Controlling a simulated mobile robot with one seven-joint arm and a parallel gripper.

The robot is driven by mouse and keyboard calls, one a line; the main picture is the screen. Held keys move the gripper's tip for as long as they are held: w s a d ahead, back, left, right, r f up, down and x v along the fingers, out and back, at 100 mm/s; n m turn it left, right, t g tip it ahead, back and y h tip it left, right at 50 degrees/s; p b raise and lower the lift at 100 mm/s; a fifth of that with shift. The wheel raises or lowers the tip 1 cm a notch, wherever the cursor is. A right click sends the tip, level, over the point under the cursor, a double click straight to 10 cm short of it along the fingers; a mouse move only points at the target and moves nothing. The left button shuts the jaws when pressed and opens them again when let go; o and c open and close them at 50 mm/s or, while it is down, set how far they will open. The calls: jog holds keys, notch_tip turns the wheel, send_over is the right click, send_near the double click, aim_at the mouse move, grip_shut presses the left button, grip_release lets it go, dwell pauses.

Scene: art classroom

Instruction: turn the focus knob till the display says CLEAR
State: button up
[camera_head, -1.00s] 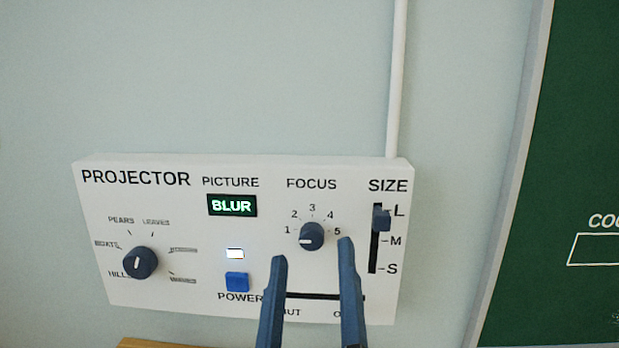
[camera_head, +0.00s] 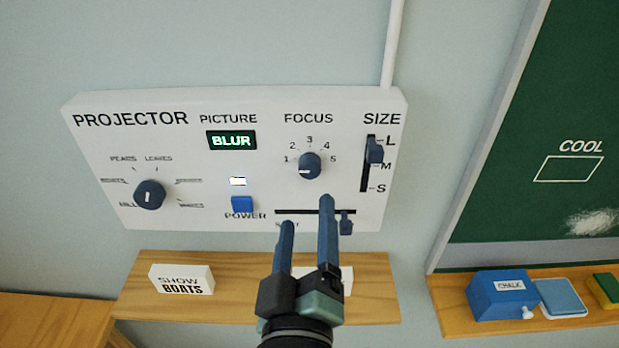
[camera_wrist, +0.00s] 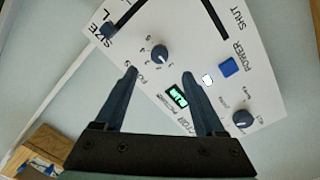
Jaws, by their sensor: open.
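The white projector panel (camera_head: 270,105) is on the wall. Its dark round focus knob (camera_head: 310,165) has a white mark pointing left and slightly down, near the 1 side of the scale. The picture display (camera_head: 231,141) reads BLUR in light letters. My gripper (camera_head: 307,211) is open and empty, its two blue fingertips below the focus knob in the head view. In the wrist view the focus knob (camera_wrist: 160,54) shows beyond and between the open fingertips (camera_wrist: 160,72), with no visible contact.
The size slider (camera_head: 375,150) is right of the knob, near L. A lower slider (camera_head: 346,222) is close to my right finger. The blue power button (camera_head: 242,204) and picture selector (camera_head: 149,194) are left. A wooden shelf (camera_head: 225,291) below holds a SHOW BOATS card (camera_head: 181,279).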

aim_at(310, 172)
jog(key=w+p, duration=0.1)
jog(key=w, duration=0.2)
jog(key=w+p, duration=0.1)
jog(key=w, duration=0.2)
jog(key=w+p, duration=0.1)
jog(key=w, duration=0.3)
jog(key=shift+d+p, duration=0.25)
jog(key=shift+p, duration=0.05)
jog(key=shift+s, duration=0.1)
grip_shut()
